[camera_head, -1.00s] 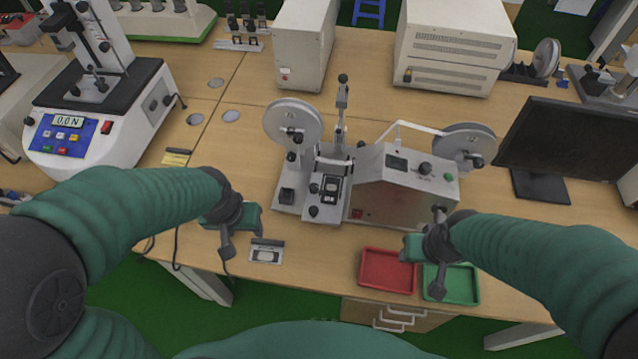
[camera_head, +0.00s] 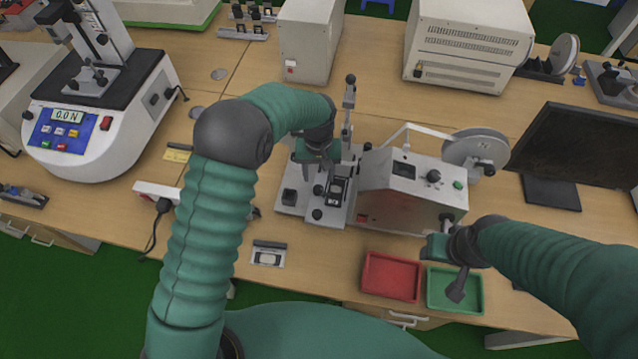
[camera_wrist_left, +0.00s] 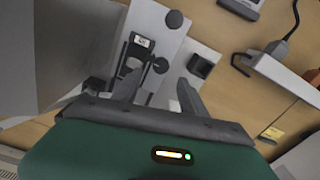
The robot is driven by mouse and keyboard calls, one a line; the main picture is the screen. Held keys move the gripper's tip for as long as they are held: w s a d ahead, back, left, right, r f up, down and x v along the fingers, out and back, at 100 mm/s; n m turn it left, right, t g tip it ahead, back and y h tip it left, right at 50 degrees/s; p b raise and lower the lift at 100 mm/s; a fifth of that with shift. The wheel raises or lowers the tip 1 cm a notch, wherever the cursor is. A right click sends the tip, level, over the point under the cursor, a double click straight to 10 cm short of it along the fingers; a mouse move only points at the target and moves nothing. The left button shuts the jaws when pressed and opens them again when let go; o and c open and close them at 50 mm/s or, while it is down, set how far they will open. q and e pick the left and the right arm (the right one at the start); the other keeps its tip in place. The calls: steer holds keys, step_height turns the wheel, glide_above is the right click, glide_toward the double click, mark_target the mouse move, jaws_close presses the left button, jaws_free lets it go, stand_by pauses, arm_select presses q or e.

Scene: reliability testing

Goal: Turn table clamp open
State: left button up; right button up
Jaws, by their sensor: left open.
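The test machine (camera_head: 300,205) stands in the middle of the table, with a grey base plate. On the plate is a small clamp fixture (camera_head: 337,193) with black knobs. The wrist view shows this fixture (camera_wrist_left: 140,45) with a black knob (camera_wrist_left: 160,65) between and just beyond my fingertips. My left gripper (camera_head: 318,180) is open, pointing down over the fixture; it also shows in the left wrist view (camera_wrist_left: 158,92). Whether a finger touches a knob I cannot tell. My right gripper (camera_head: 455,285) hangs over the green tray; its jaw opening is unclear.
A red tray (camera_head: 391,277) and a green tray (camera_head: 474,292) sit at the front edge. A small labelled part (camera_head: 268,254) lies left of them. The machine's grey control box (camera_head: 410,190) and reel (camera_head: 475,152) stand right of the fixture. A monitor (camera_head: 580,145) is far right.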

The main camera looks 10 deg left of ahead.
mark_target(318, 188)
arm_select(q)
steer(key=f, duration=0.5)
steer(key=shift+s+f, duration=0.25)
steer(key=shift+f, duration=0.15)
steer(key=shift+w+f, duration=0.1)
steer(key=shift+f, duration=0.1)
jaws_close()
